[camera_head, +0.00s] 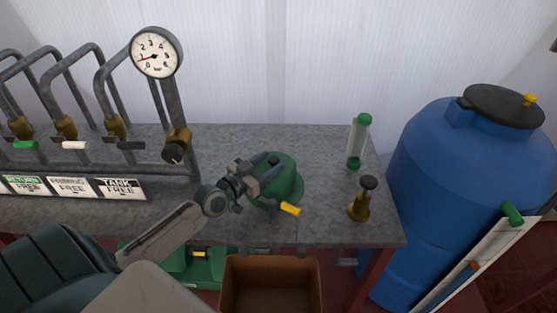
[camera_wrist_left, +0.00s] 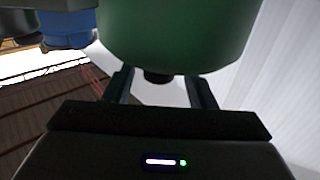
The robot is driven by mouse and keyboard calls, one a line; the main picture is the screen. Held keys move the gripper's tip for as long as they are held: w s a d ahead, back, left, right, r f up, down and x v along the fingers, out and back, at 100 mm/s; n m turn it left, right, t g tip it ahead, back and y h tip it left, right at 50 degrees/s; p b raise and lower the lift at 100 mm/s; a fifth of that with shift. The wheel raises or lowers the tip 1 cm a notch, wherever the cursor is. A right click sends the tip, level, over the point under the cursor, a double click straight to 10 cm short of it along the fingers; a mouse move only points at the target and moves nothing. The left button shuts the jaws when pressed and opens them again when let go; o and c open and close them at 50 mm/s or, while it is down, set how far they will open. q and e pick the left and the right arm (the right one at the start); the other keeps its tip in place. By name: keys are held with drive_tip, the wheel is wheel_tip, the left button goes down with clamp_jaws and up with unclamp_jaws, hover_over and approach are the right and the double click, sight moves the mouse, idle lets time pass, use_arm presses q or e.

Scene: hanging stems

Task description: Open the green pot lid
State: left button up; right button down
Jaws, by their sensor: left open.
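The green pot (camera_head: 286,184) stands on the grey bench, with a yellow part (camera_head: 290,209) at its front. A dark knob (camera_head: 274,160) shows at its top. My left gripper (camera_head: 264,172) is at the pot's upper left and hides part of it. In the left wrist view the green body (camera_wrist_left: 180,35) fills the top, and the dark knob (camera_wrist_left: 157,77) lies between the two open fingers (camera_wrist_left: 160,88). I cannot tell whether the fingers touch it. The lid seam is not clear. My right gripper is not in view.
A brass fitting with a black knob (camera_head: 360,198) and a clear tube with green caps (camera_head: 358,142) stand right of the pot. A pipe rack with a gauge (camera_head: 156,52) is at left. A blue barrel (camera_head: 455,165) stands right; a brown bin (camera_head: 270,287) sits below the front edge.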

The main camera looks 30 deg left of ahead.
use_arm(q)
drive_tip(key=shift+x, duration=2)
drive_tip(key=shift+d, duration=0.1)
clamp_jaws()
drive_tip(key=shift+r, duration=0.15)
